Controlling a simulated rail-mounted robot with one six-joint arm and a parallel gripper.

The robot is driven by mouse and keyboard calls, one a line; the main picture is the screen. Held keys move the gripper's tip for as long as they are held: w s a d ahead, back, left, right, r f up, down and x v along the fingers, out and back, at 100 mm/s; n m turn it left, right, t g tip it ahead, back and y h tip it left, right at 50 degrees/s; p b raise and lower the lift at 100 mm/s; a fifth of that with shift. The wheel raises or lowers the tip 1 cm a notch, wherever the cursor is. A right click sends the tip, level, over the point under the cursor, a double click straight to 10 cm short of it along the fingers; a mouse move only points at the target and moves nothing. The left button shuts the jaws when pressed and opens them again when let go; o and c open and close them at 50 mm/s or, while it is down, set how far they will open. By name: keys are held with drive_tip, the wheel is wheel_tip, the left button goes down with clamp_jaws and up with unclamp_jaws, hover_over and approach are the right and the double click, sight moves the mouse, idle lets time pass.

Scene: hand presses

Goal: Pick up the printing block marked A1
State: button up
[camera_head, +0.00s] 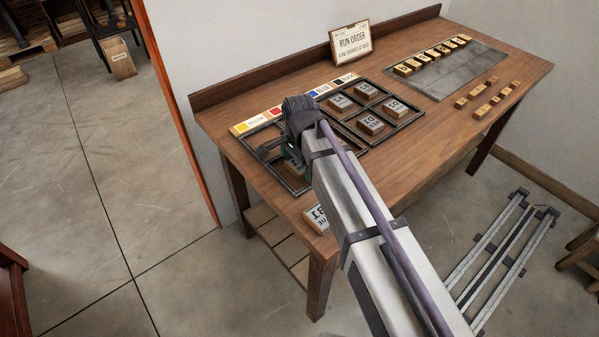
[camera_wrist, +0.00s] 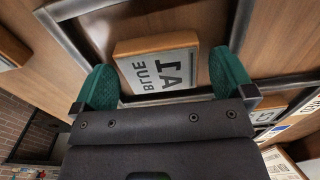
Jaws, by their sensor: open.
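The printing block marked A1 (camera_wrist: 158,66) shows in the wrist view, wooden with a pale face reading "A1" and "BLUE" in mirrored letters. It lies inside a dark metal frame (camera_wrist: 72,38) on the table. My gripper (camera_wrist: 165,80) is open, its green fingers on either side of the block's near part, with no clear grip on it. In the head view my gripper (camera_head: 291,152) is over the left metal frame (camera_head: 290,183), and my arm and wrist hide most of what is under it.
Several blocks, including one marked D1 (camera_head: 370,123), lie in the right frame. A block marked B1 (camera_head: 316,218) lies at the table's front edge. A colour strip (camera_head: 262,118) and a "RUN ORDER" sign (camera_head: 351,43) stand behind. A grey slab (camera_head: 452,72) and small wooden pieces are at right.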

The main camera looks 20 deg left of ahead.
drive_tip(key=shift+r, duration=0.1)
drive_tip(key=c, duration=1)
drive_tip(key=shift+r, duration=0.1)
